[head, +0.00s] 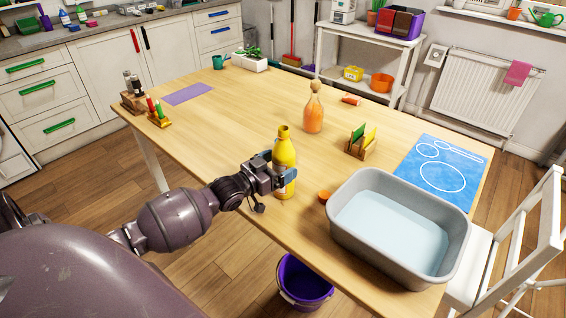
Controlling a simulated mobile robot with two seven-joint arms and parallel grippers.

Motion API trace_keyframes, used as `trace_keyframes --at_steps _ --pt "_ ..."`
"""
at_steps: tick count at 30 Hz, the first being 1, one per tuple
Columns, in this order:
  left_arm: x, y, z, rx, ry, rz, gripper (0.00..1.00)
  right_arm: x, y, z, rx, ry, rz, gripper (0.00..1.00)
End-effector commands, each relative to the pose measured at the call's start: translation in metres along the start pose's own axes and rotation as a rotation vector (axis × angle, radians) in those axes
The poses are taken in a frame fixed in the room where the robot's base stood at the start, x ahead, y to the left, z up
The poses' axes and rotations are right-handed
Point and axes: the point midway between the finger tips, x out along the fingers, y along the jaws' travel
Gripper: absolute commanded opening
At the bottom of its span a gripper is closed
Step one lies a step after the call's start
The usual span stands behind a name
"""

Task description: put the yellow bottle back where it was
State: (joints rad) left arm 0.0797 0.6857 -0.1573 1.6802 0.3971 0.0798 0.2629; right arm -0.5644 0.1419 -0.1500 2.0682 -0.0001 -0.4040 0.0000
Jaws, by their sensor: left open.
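The yellow bottle (285,152) stands upright on the wooden table (225,125), close to its front edge. Its top looks open, without a cap. My left gripper (288,177) is open at the lower half of the bottle, with its fingers in front of or around it. I cannot tell whether they touch it. Part of the bottle's lower body is hidden by the gripper. My right gripper is not in view.
A grey basin of water (343,232) stands right of the bottle, with an orange cap (325,197) between them. Behind are an orange bottle (313,117) and a wooden holder (360,150). A purple mat (188,93) lies far left; the table's left middle is clear.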

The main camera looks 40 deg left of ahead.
Motion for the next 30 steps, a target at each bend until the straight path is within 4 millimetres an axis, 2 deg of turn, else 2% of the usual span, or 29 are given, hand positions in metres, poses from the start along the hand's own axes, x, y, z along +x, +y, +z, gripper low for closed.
trace_keyframes --at_steps 6,12,18,22,26,30 --pt "-0.040 0.000 -0.001 0.001 -0.001 0.000 0.91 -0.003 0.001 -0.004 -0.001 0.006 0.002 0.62" --pt "-0.072 0.000 -0.001 0.001 0.000 0.000 0.91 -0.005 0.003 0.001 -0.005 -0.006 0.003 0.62" --pt "-0.093 0.000 -0.001 0.001 0.000 0.000 0.91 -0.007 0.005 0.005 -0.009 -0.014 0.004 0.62" --pt "-0.101 0.001 0.001 0.000 -0.003 -0.001 0.91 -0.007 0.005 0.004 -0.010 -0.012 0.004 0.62" --pt "-0.114 0.018 0.021 -0.006 -0.052 -0.017 0.91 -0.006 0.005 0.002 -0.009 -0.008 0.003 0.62" --pt "-0.146 0.059 0.065 -0.006 -0.179 -0.060 0.91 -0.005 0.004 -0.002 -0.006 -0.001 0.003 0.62"
